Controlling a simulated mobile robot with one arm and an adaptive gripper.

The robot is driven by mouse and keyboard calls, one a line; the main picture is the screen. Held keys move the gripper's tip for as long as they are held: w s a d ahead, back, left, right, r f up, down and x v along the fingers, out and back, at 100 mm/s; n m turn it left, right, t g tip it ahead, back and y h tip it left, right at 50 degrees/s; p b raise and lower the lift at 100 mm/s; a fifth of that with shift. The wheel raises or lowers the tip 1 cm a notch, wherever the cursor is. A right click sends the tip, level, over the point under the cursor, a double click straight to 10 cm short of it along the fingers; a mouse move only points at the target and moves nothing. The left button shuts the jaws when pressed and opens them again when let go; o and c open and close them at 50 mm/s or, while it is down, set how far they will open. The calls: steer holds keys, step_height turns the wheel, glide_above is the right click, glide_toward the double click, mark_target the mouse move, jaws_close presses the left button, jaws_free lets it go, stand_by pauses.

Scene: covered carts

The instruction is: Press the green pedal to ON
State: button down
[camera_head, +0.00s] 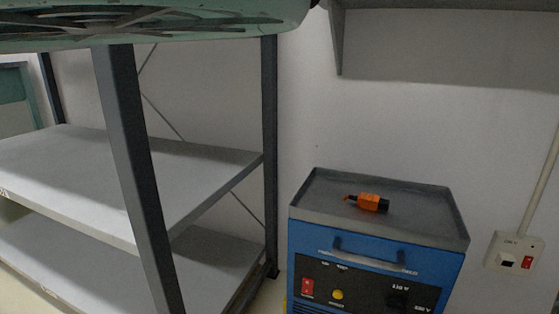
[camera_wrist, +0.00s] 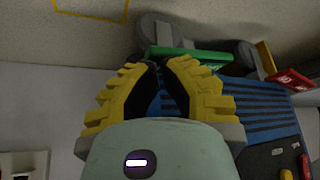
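In the wrist view the green pedal (camera_wrist: 200,55) is a flat green bar low on the blue cart, near the floor, just beyond my fingertips. My gripper (camera_wrist: 160,68) has two yellow ridged fingers with a gap between them and nothing held. The fingers point toward the green pedal, and the right finger partly overlaps it. I cannot tell whether they touch. A red pedal (camera_wrist: 291,79) with white marks sits to the right. The blue cart (camera_head: 375,246) stands at the right in the head view; its pedals are hidden there.
Dark casters (camera_wrist: 238,55) stand beside the pedals. The cart's grey top tray (camera_head: 325,188) holds an orange item (camera_head: 367,202). A metal shelf rack (camera_head: 130,150) stands at left. A switch box (camera_head: 512,252) is on the wall at right.

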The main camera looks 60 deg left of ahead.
steer(key=shift+f, duration=0.4)
steer(key=shift+s+r, duration=0.1)
steer(key=shift+a+r, duration=0.1)
steer(key=shift+r, duration=0.3)
step_height(320, 180, up, 2)
steer(key=shift+r+p, duration=0.1)
steer(key=shift+p, duration=0.8)
steer(key=shift+r+p, duration=1.5)
steer(key=shift+r, duration=0.5)
